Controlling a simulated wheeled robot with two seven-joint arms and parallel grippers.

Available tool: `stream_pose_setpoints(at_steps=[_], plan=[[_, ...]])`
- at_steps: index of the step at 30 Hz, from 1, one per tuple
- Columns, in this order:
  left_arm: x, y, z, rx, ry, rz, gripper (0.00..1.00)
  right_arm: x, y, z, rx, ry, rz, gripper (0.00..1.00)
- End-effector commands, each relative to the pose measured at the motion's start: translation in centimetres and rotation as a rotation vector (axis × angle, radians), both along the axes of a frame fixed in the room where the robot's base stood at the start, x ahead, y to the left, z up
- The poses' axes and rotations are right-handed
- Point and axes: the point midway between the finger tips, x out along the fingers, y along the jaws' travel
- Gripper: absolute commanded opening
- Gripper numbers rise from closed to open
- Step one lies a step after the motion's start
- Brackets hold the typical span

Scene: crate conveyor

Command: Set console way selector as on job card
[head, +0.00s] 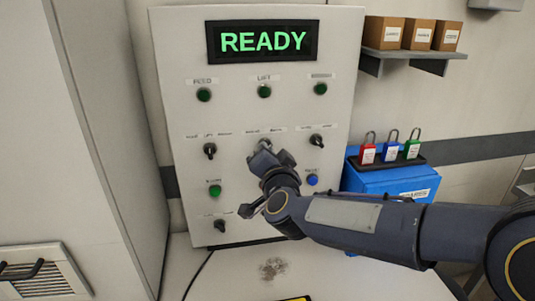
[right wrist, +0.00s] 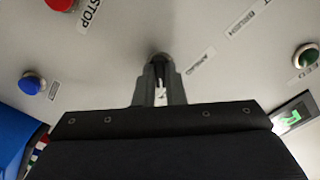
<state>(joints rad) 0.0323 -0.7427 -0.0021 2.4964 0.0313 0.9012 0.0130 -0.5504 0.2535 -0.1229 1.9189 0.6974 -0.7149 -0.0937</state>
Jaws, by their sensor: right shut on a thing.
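The console (head: 235,115) is a pale upright panel with a screen (head: 263,41) reading READY in green. My right gripper (head: 264,148) is at the middle selector of the console's middle row and is shut on its knob. In the right wrist view, the fingers (right wrist: 159,75) close around the dark selector knob (right wrist: 160,57) against the panel. The knob's pointing direction is mostly hidden by the fingers. Other black selectors sit at left (head: 209,150), right (head: 316,140) and lower left (head: 219,226). Their small labels are hard to read. My left gripper is not in view. No readable job card shows.
Green lamps (head: 264,91) line the console's top. A green button (head: 215,191) and a blue button (head: 312,180) sit lower. A blue box (head: 388,181) with red, blue and green padlocks stands at right. Boxes sit on a shelf (head: 412,54). A red stop button (right wrist: 60,3) shows in the wrist view.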

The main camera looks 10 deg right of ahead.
Motion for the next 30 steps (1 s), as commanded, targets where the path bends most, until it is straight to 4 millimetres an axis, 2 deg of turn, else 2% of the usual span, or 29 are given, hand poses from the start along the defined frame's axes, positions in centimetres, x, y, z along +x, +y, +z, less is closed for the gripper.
stream_pose_setpoints(at_steps=[6,7,11,21,23,30], plan=[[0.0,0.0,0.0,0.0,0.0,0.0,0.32,0.0,0.0,-0.1,-0.001,0.002,0.001,0.0],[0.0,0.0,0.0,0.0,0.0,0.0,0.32,0.0,0.0,-0.1,-0.001,0.002,0.001,0.14],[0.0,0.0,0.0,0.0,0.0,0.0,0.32,0.0,0.0,-0.1,-0.002,0.002,0.001,0.31],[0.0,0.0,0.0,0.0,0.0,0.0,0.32,-0.4,0.0,0.0,-0.001,0.001,0.001,0.32],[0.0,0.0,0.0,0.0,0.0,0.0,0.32,-1.0,0.0,0.0,-0.001,0.0,0.0,0.32],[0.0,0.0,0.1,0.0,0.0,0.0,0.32,-5.0,0.0,0.1,0.0,-0.001,0.002,0.32]])
